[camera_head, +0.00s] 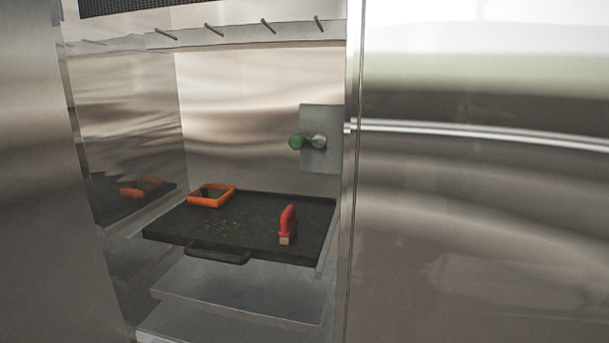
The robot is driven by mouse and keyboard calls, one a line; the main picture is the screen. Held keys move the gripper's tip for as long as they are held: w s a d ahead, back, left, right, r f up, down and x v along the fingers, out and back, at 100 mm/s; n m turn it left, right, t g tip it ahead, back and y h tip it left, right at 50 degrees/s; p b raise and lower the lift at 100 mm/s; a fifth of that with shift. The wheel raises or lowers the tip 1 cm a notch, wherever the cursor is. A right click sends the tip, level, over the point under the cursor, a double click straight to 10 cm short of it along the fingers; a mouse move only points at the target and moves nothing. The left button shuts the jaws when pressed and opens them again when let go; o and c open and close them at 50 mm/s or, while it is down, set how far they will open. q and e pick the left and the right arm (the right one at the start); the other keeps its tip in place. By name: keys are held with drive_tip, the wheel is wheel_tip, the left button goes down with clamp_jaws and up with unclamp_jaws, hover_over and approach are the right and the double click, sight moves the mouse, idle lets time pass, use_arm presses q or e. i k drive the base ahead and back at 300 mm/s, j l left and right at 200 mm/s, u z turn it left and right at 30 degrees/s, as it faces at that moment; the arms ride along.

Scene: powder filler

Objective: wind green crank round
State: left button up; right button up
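The green crank (297,142) is a small green knob at the left of a round metal hub (319,141). The hub sits on a grey plate (320,160) on the right side inside an open metal recess. The crank is to the left of the hub at about the same height. Neither of my grippers shows in the head view, and nothing touches the crank.
Below the crank is a black tray (240,225) with a front handle (217,254). On it are an orange square frame (211,196) and a red-handled brush (287,224). A lower metal shelf (240,293) lies beneath. A steel panel (480,220) stands at right; pegs line the top.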

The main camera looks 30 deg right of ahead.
sight(297, 141)
drive_tip(key=i+j+z, duration=0.1)
drive_tip(key=z, duration=1.05)
drive_tip(key=i+j+z, duration=0.15)
drive_tip(key=j+z, duration=0.75)
drive_tip(key=j, duration=0.25)
drive_tip(key=i+j+z, duration=0.15)
drive_tip(key=j, duration=0.3)
